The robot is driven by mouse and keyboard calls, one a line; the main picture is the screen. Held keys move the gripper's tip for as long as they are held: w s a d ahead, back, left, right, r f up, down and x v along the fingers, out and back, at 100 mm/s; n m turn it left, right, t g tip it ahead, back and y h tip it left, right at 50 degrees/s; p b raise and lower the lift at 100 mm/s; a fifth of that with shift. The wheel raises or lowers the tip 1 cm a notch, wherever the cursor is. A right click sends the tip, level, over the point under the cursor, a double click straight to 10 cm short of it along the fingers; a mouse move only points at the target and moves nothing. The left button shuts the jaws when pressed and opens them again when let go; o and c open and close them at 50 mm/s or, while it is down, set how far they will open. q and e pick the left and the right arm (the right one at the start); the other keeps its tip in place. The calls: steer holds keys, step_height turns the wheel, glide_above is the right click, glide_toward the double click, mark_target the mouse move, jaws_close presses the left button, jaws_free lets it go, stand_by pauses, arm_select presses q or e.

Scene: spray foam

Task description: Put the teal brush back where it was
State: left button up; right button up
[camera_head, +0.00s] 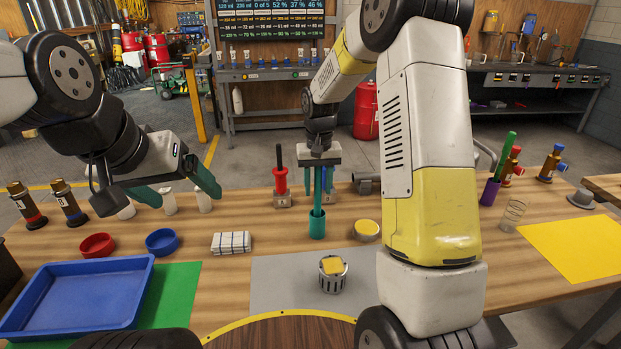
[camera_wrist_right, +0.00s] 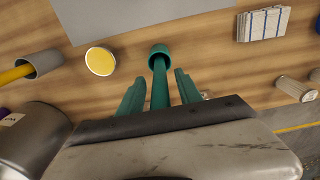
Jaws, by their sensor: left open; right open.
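The teal brush (camera_head: 317,193) stands upright in a teal cup (camera_head: 317,226) on the wooden table, its lower end inside the cup. In the right wrist view the brush (camera_wrist_right: 160,85) runs from the teal cup (camera_wrist_right: 159,52) back between my fingers. My right gripper (camera_head: 318,180) is open, pointing down above the cup, with one finger on each side of the handle and gaps between. My left gripper (camera_head: 178,190) is open and empty over the table's left part, away from the brush. The brush's top is hidden by my right gripper.
A red-handled tool in a block (camera_head: 281,182) stands just left of the cup. A yellow-filled bowl (camera_head: 366,231) is to its right, a perforated metal container (camera_head: 332,280) in front on the grey mat (camera_head: 275,290). A striped cloth (camera_head: 231,242) and blue tray (camera_head: 75,295) lie left.

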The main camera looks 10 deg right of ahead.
steer(key=r, duration=1.1)
steer(key=shift+s, duration=0.2)
steer(key=shift+s+r, duration=0.2)
steer(key=shift+r, duration=0.6)
steer(key=s+d+r+t+y, duration=0.1)
steer(key=s+r+t, duration=0.1)
steer(key=s+r, duration=0.35)
steer(key=s+d+r+t, duration=0.1)
steer(key=s+r, duration=0.1)
steer(key=s, duration=0.6)
steer(key=s+f+t+y, duration=0.1)
steer(key=s+t, duration=0.1)
steer(key=s, duration=1)
steer(key=shift+s+n+t, duration=0.3)
steer(key=shift+s+t, duration=0.05)
steer(key=shift+t, duration=0.05)
